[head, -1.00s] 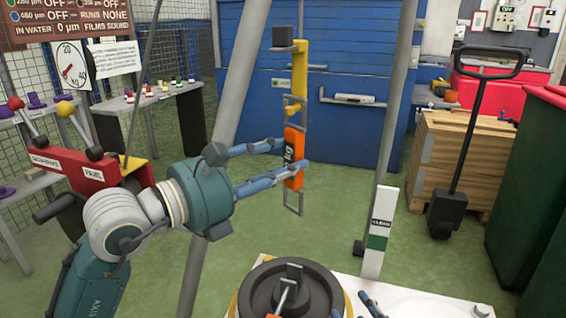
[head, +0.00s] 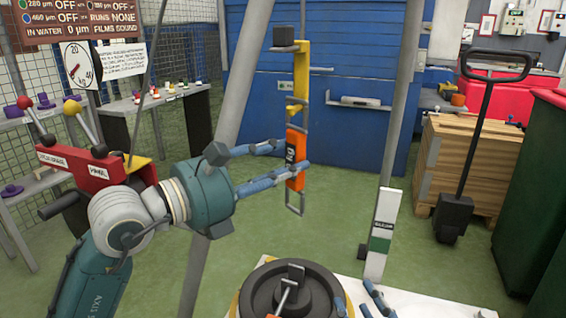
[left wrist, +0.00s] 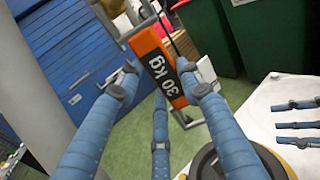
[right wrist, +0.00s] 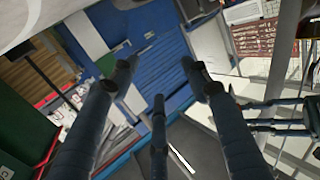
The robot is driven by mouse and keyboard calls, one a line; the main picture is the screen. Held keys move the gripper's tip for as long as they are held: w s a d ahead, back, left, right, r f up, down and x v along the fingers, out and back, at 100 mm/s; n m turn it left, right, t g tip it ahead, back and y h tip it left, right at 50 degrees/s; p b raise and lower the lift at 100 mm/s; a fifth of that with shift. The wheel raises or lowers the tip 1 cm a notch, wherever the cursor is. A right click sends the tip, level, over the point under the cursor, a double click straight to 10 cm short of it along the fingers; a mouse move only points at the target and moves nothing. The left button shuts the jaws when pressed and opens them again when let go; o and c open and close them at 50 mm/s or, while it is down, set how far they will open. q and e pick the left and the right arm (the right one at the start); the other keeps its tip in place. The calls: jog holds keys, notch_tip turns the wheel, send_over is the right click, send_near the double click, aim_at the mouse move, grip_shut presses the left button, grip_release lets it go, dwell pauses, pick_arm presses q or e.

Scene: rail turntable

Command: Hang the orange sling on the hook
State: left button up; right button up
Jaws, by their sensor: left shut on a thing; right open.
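The orange sling (head: 296,158) hangs upright with a grey metal loop at each end. My left gripper (head: 291,158) is shut on its orange body. In the left wrist view the sling (left wrist: 160,68) shows a "30 kg" label between the fingers. The yellow hook (head: 301,72) hangs below a dark block. The sling's upper loop overlaps the hook's lower part in the head view; I cannot tell whether it is around the hook or in front of it. My right gripper (right wrist: 155,75) is open and empty; its blue fingers (head: 377,298) show low in the head view.
Grey poles stand left and right of the hook. A red lever box (head: 80,166) is at left; a pallet jack (head: 453,212) and wooden crate (head: 435,160) are at right.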

pick_arm(q)
jog(key=o, duration=1.4)
